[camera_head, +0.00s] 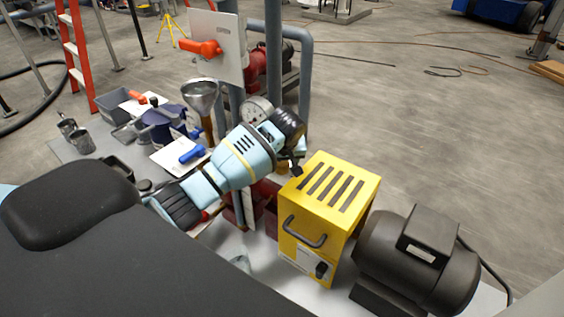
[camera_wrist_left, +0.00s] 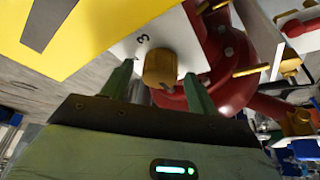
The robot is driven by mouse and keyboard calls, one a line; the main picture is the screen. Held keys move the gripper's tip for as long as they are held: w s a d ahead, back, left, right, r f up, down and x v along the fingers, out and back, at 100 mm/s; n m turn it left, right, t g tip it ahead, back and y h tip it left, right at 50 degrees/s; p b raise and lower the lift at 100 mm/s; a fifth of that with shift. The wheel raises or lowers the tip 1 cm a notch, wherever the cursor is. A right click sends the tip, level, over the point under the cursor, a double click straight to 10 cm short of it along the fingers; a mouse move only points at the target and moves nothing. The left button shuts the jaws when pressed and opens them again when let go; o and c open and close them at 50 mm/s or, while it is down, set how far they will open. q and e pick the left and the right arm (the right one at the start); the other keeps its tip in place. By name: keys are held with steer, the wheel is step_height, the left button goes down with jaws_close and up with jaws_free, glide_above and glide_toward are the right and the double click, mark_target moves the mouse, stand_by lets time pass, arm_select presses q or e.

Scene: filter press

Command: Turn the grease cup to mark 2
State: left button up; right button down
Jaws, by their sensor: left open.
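The grease cup (camera_wrist_left: 160,69) is a short brass-coloured knob in the left wrist view, in front of a white plate (camera_wrist_left: 128,46). In the head view my left gripper (camera_head: 295,166) is beside the yellow box, and the cup is not clear there. My right gripper is not in view.
The yellow slotted box (camera_head: 340,188) stands close right of my left gripper, with a dark motor (camera_head: 420,262) beyond. A pressure gauge (camera_head: 257,111), a funnel (camera_head: 202,97) and grey pipes stand behind. Red pipework (camera_wrist_left: 232,72) is close right of the cup.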

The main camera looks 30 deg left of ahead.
arm_select(q)
steer(key=shift+f, duration=0.1)
steer(key=c, duration=1)
steer(key=shift+m, duration=0.8)
steer(key=shift+t, duration=0.3)
steer(key=o, duration=1)
steer(key=v, duration=0.8)
steer(key=shift+a, duration=0.2)
